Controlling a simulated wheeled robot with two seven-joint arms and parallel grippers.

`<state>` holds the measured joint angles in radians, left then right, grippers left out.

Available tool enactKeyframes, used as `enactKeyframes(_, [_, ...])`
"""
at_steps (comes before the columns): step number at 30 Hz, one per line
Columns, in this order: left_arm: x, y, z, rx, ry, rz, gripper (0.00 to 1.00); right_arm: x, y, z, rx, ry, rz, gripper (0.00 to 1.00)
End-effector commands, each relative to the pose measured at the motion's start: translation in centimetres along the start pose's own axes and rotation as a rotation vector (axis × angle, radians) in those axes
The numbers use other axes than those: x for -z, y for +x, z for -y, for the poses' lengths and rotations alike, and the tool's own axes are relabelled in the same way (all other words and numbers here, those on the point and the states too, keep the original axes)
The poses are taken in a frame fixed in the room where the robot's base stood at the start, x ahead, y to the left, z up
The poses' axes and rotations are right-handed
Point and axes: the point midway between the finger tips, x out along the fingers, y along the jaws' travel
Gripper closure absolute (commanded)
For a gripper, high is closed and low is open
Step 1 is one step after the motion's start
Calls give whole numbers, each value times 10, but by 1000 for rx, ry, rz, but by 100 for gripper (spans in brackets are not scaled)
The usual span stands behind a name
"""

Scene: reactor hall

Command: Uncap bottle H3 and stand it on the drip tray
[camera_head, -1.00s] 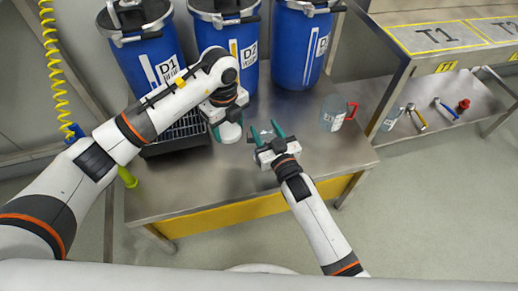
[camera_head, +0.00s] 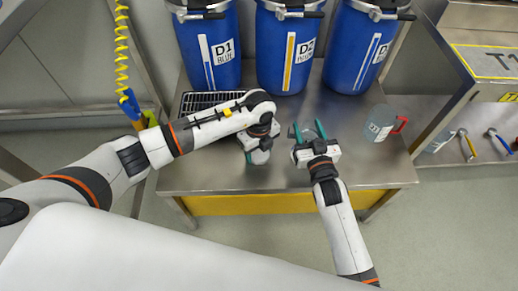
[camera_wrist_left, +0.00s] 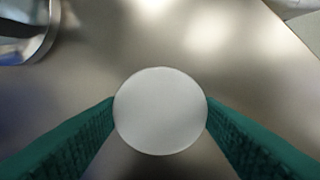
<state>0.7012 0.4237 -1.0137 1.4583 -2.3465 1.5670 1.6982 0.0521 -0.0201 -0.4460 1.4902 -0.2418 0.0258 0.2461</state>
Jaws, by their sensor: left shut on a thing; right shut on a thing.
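My left gripper (camera_head: 262,137) is shut on a pale bottle (camera_head: 258,157), in front of the drums and left of my right gripper. In the left wrist view the bottle's round white end (camera_wrist_left: 160,111) sits between the teal fingers. No label on it is readable, and I cannot tell whether this end is a cap. My right gripper (camera_head: 308,131) is beside it over the table. Its teal fingers stand apart around something too small to make out. The black slatted drip tray (camera_head: 205,101) lies at the table's back left, in front of drum D1, partly behind my left arm.
Blue drums D1 (camera_head: 210,50), D2 (camera_head: 284,52) and a third (camera_head: 358,50) line the table's back. A clear jug with a red handle (camera_head: 379,123) stands at the right. Tools lie on a lower shelf (camera_head: 470,150). The steel table (camera_head: 215,175) is clear at the front left.

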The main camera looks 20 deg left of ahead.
Motion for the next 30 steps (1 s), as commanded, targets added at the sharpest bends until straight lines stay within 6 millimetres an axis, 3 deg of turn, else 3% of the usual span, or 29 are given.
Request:
enactKeyframes(10, [0, 4, 0, 1, 0, -1, 69, 0, 0, 0, 0, 0, -1, 100])
enactKeyframes(11, [0, 3, 0, 0, 1, -1, 36, 0, 0, 0, 0, 0, -1, 100])
enactKeyframes(14, [0, 3, 0, 0, 1, -1, 20, 0, 0, 0, 0, 0, -1, 100])
enactKeyframes(24, [0, 0, 0, -1, 0, -1, 19, 0, 0, 0, 0, 0, -1, 100])
enactKeyframes(30, [1, -29, -1, -4, 2, -3, 19, 0, 0, 0, 0, 0, -1, 100])
